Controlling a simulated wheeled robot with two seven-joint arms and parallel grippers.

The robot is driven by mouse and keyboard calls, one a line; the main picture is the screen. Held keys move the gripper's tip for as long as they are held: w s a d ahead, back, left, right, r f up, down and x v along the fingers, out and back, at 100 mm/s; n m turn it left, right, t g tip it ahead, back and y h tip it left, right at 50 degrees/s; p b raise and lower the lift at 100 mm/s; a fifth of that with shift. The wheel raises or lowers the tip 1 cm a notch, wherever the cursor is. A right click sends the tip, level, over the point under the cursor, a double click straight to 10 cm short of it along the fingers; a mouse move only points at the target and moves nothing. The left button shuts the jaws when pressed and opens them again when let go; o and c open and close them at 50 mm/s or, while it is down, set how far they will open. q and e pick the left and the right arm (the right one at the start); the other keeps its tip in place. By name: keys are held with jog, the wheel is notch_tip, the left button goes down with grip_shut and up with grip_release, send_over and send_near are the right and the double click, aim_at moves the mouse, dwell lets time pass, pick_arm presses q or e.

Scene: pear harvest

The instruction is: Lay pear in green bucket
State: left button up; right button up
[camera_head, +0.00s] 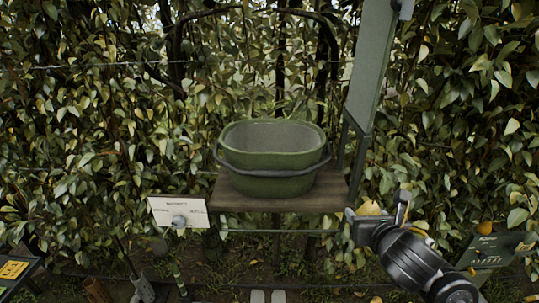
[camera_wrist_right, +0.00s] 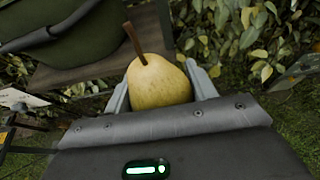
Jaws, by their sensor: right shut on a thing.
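A yellow pear with a brown stem shows in the right wrist view (camera_wrist_right: 160,82), held between the two fingers of my right gripper (camera_wrist_right: 162,92). In the head view the pear (camera_head: 369,208) and my right gripper (camera_head: 376,212) are to the right of the wooden stand, near its front right corner. The green bucket (camera_head: 262,160) stands upright on the stand, with its dark handle lowered across the front. Its visible inside looks empty. Part of the bucket also shows at the top left of the right wrist view (camera_wrist_right: 75,30). My left gripper is not in view.
The wooden stand (camera_head: 228,198) has a tall green post (camera_head: 370,70) at its right rear. A white sign (camera_head: 180,212) stands at the left, and a dark sign (camera_head: 490,250) at the lower right. A dense leafy hedge (camera_head: 90,110) fills the back.

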jog(key=r, duration=0.2)
jog(key=w+r, duration=0.1)
jog(key=r, duration=0.2)
jog(key=shift+w+r, duration=0.3)
jog(key=shift+r, duration=0.1)
jog(key=shift+f, duration=0.1)
jog(key=f, duration=0.2)
jog(key=s+f, duration=0.1)
jog(key=f, duration=0.2)
jog(key=shift+s+f, duration=0.3)
jog(key=shift+s, duration=0.05)
